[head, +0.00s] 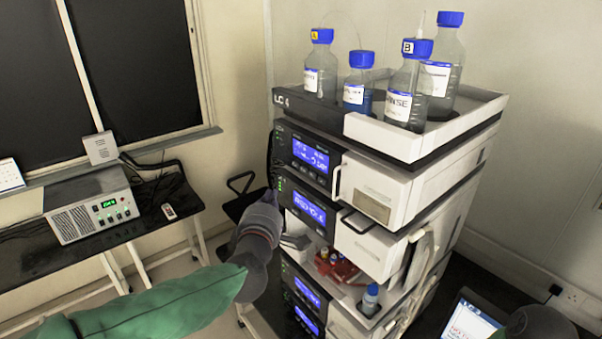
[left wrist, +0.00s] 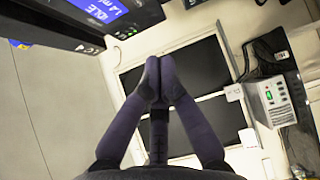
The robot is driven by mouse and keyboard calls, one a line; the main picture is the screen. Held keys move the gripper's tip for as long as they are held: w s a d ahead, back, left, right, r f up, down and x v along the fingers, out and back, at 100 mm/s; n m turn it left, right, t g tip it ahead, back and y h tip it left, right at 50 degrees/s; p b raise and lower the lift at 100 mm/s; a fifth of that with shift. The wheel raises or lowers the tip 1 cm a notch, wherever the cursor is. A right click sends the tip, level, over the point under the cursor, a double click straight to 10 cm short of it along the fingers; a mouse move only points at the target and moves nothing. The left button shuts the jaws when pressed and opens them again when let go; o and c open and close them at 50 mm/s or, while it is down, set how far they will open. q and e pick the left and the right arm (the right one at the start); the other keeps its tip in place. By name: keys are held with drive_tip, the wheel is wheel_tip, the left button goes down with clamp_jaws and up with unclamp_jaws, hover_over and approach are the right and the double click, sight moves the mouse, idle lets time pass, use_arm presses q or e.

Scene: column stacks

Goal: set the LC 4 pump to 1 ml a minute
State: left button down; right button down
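The LC 4 stack (head: 394,140) stands right of centre in the head view, with "LC 4" on its top tray. Its upper module has a lit blue display (head: 310,153); a second blue display (head: 309,207) is below. Their small text is hard to read there. In the left wrist view a blue display (left wrist: 101,8) at the top edge reads about "1.4 ml" and "IDLE", tilted and partly cut off. My left gripper (head: 268,196) is near the stack's left front edge, apart from the displays as far as shows. Its fingertips (left wrist: 158,72) meet, holding nothing. My right gripper's fingers are not visible.
Several blue-capped bottles (head: 409,88) stand on the top tray. An open bay (head: 335,268) holds small vials, with lower displays (head: 307,292) beneath. A laptop (head: 472,322) is at lower right. A grey instrument (head: 92,208) sits on the left bench. Open floor lies between.

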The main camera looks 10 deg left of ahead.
sight(313, 175)
use_arm(q)
drive_tip(key=shift+s+d+r, duration=0.1)
drive_tip(key=shift+r, duration=0.2)
drive_tip(key=shift+w+d+p, duration=0.35)
drive_tip(key=shift+w+d, duration=0.55)
drive_tip(key=shift+w, duration=0.25)
drive_tip(key=shift+w+d+p, duration=0.3)
drive_tip(key=shift+w+d, duration=0.55)
drive_tip(key=shift+w, duration=0.35)
drive_tip(key=shift+w+d+p, duration=0.35)
drive_tip(key=shift+w+d, duration=0.55)
drive_tip(key=shift+w, duration=0.25)
drive_tip(key=shift+w+d, duration=0.1)
drive_tip(key=shift+d, duration=0.05)
drive_tip(key=shift+w+d, duration=0.1)
drive_tip(key=shift+w+r, duration=0.15)
drive_tip(key=shift+r, duration=0.25)
idle(0.8)
